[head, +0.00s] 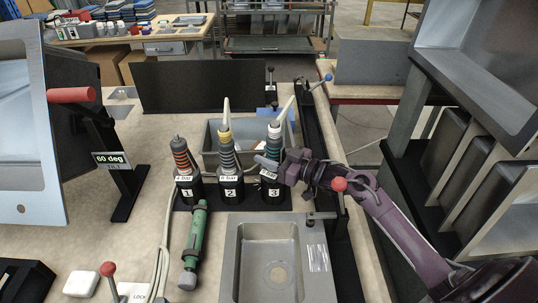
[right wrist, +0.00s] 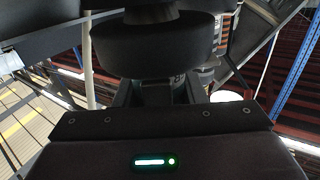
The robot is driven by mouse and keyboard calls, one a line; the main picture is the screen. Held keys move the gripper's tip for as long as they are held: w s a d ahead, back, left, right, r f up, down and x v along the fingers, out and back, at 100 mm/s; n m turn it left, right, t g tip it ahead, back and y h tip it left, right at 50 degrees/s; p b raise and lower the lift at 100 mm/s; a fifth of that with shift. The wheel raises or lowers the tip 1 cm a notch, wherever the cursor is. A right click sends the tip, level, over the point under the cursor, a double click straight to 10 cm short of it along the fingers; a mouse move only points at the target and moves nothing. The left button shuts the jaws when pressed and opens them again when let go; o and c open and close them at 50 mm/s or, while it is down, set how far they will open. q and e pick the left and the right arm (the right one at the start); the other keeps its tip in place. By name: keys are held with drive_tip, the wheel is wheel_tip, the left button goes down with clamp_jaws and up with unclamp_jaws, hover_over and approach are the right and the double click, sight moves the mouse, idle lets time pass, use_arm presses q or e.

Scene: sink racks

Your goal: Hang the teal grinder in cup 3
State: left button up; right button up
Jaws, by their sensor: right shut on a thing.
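A green, straight grinder-like tool (head: 195,240) with a grey end lies on the bench in front of cups 1 and 2. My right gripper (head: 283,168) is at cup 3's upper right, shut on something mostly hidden. A grey tip shows left of the jaws. In the right wrist view, a dark round body (right wrist: 165,48) sits before the jaws. My left gripper is not in view.
Cup 1 (head: 187,191) and cup 2 (head: 231,190) hold coiled pieces. A metal sink (head: 240,282) lies in front of cup 3. A black rail (head: 340,240) with a red-knobbed lever (head: 338,184) runs beside it. A grey bin (head: 210,140) stands behind the cups.

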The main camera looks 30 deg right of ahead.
drive_tip(key=shift+f, duration=0.35)
drive_tip(key=o, duration=1.3)
drive_tip(key=shift+o, duration=0.3)
drive_tip(key=shift+f, duration=0.25)
drive_tip(key=b+v, duration=0.1)
drive_tip(key=v, duration=0.6)
drive_tip(key=shift+s+d+r, duration=0.2)
drive_tip(key=shift+s+d, duration=0.05)
drive_tip(key=shift+s, duration=0.1)
